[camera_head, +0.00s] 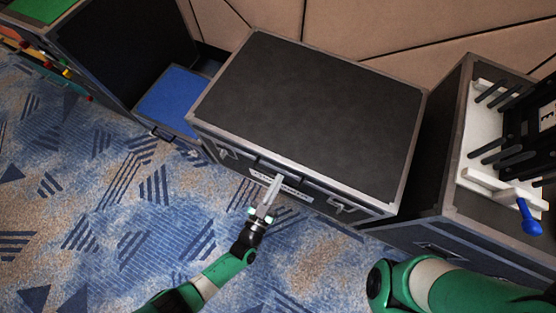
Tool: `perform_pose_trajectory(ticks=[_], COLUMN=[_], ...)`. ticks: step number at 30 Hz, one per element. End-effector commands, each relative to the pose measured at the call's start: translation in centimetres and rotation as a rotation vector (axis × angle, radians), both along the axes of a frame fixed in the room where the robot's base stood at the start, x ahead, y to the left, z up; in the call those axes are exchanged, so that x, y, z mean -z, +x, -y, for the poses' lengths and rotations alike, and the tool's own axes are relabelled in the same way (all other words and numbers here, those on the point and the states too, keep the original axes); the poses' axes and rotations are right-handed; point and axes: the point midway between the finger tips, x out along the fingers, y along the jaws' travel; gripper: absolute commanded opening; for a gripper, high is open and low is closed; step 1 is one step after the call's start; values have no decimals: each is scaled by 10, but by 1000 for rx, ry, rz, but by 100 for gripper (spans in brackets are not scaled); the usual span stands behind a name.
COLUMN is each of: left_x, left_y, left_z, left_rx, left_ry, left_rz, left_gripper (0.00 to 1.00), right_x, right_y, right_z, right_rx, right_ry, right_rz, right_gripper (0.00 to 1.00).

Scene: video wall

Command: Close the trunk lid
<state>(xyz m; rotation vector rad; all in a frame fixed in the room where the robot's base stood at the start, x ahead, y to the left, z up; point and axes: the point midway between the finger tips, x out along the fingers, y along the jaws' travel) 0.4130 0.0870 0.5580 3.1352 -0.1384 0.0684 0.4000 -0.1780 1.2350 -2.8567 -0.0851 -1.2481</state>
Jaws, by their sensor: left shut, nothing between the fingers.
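The trunk is a black case with silver metal edging in the middle of the head view. Its dark flat lid (310,105) lies level over the body, and I see no clear gap along the front edge. The front side (230,155) carries latches, a handle and a white label. My left gripper (276,181) is shut and empty, with its fingertips at the front side near the label and handle. I cannot tell whether it touches the trunk. A green part of my right arm (470,290) is at the lower right; its gripper is out of view.
A blue-topped case (172,98) stands left of the trunk, beside a larger black case (125,45). Another black case (440,215) stands close on the right with tools and a blue-handled item (530,218) on top. Patterned carpet (110,220) is free in front.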

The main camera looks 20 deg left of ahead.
Motion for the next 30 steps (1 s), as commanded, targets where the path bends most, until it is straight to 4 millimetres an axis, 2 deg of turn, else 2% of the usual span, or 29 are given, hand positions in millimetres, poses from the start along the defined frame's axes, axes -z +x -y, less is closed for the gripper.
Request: perform_pose_trajectory(ticks=[1, 7, 19, 23, 26, 30], left_x=[33, 39, 37, 22, -2, -46], left_y=[-10, -12, -12, -12, -12, -12], left_z=[-3, -8, -9, -8, -6, -3], left_rx=[9, -2, -5, -6, -8, -14], left_ry=[11, 10, 10, 8, 5, -5], left_rz=[-75, -78, -76, -59, -30, 33], left_gripper=[0, 0, 0, 0, 0, 0], right_x=[8, 11, 10, 0, -15, -41], right_y=[0, 0, 0, 0, 0, 0], right_z=[0, 0, 0, 0, -1, 0], right_rx=[-1, -1, -1, -1, -1, -1], right_ry=[0, 0, 0, 0, 0, 0], right_rz=[0, 0, 0, 0, 0, 0], right_gripper=[100, 100, 100, 100, 100, 100])
